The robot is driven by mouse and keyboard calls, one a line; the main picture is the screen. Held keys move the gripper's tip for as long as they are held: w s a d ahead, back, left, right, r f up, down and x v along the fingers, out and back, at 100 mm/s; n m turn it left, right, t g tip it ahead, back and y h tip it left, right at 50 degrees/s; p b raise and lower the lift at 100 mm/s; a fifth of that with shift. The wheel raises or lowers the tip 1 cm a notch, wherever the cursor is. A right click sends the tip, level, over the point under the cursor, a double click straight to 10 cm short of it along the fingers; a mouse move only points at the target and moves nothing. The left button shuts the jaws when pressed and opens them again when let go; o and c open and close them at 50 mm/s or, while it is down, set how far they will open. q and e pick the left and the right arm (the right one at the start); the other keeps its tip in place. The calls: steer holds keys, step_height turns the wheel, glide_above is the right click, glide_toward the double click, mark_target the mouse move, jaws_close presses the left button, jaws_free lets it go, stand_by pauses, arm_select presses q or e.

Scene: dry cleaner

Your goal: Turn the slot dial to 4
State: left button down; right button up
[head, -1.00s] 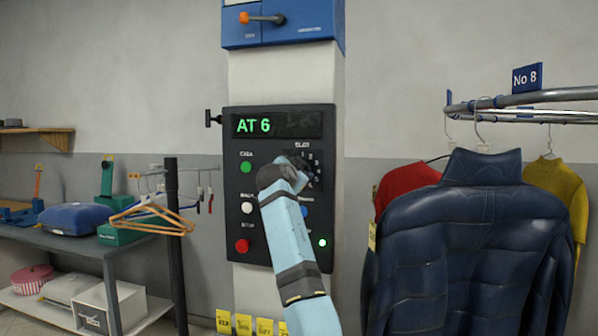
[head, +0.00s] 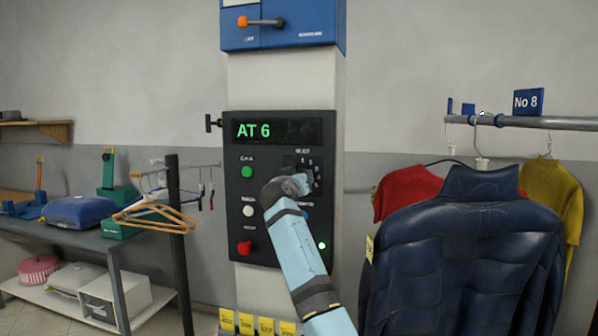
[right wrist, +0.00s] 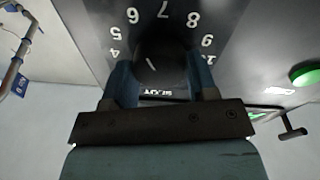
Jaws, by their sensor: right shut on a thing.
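The slot dial (right wrist: 152,62) is a dark round knob with a white pointer line, ringed by white numbers on the black control panel (head: 262,216). My right gripper (right wrist: 160,80) is shut on the dial, one finger on each side. In the right wrist view the numbers, including 4, 5, 6, 7, 8 and 9, arc around the knob; I cannot tell exactly which one the line points at. In the head view my right wrist hides most of the dial. The display (head: 280,131) reads "AT 6" in green. My left gripper is not in view.
Green (head: 246,172), white (head: 249,211) and red (head: 244,248) buttons line the panel's left side. A blue box with an orange lever (head: 262,22) is above. A navy jacket (head: 460,250) hangs close on the right. Orange hangers (head: 155,215) hang on the left.

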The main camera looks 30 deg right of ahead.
arm_select(q)
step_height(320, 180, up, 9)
steer(key=p, duration=1.2)
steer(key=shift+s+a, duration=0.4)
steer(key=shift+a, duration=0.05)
arm_select(e)
steer(key=shift+s+n+t+y, duration=0.1)
steer(key=shift+n+t+y, duration=0.25)
steer(key=shift+n, duration=3.2)
steer(key=shift+n+t+y, duration=0.25)
steer(key=shift+n+t, duration=0.2)
steer(key=shift+n, duration=3.1)
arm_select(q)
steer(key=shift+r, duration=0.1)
arm_select(e)
steer(key=shift+f, duration=0.1)
steer(key=o, duration=0.9)
steer(key=shift+d, duration=0.1)
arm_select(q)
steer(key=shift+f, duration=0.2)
